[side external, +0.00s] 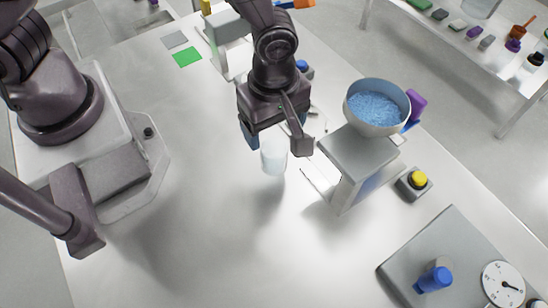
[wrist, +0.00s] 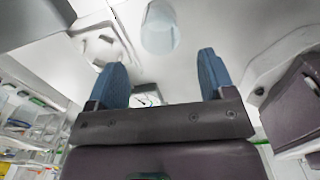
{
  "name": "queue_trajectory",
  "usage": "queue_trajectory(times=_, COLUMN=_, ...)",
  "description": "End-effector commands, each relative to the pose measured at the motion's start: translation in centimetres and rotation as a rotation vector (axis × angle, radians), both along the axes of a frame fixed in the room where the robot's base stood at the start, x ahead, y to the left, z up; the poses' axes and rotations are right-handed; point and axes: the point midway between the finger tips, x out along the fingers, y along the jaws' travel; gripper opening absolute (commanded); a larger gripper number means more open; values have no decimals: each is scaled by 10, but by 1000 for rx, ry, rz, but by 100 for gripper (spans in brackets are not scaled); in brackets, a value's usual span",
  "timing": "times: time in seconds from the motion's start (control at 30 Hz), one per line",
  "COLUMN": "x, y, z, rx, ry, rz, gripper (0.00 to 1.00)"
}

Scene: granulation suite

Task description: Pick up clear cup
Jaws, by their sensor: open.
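The clear cup (side external: 274,157) stands on the white table below my gripper (side external: 276,141) in the side view. It looks upright, and its top lies close to the level of the fingertips. In the wrist view the cup (wrist: 160,28) shows at the top centre, beyond the fingertips and roughly centred between them. My gripper (wrist: 162,60) is open and empty, with its two blue-padded fingers spread apart. The fingers do not appear to touch the cup. Part of the cup's upper edge is hard to make out in the side view.
A grey machine with a bowl (side external: 377,107) of blue material stands close right of the cup. A yellow button (side external: 418,179) and a grey panel (side external: 415,262) with a blue knob and dial lie further right. A green card (side external: 187,57) lies behind. The table front is clear.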

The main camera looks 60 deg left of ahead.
Motion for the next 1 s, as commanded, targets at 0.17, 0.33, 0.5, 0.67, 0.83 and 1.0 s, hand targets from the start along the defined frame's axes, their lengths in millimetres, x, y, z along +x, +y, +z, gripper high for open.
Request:
queue_trajectory(times=0.17, x=0, y=0, z=-30, rx=1, ry=3, rz=-1, gripper=76)
queue_trajectory(times=0.33, x=0, y=0, z=-41, rx=0, ry=1, rz=-1, gripper=76)
queue_trajectory(times=0.5, x=0, y=1, z=-63, rx=1, ry=3, rz=-1, gripper=76)
queue_trajectory(times=0.67, x=0, y=0, z=-84, rx=0, ry=2, rz=-2, gripper=76)
queue_trajectory(times=0.83, x=1, y=0, z=-92, rx=-1, ry=-1, rz=-2, gripper=76)
queue_trajectory(times=1.0, x=1, y=0, z=-91, rx=-2, ry=-1, rz=-2, gripper=76)
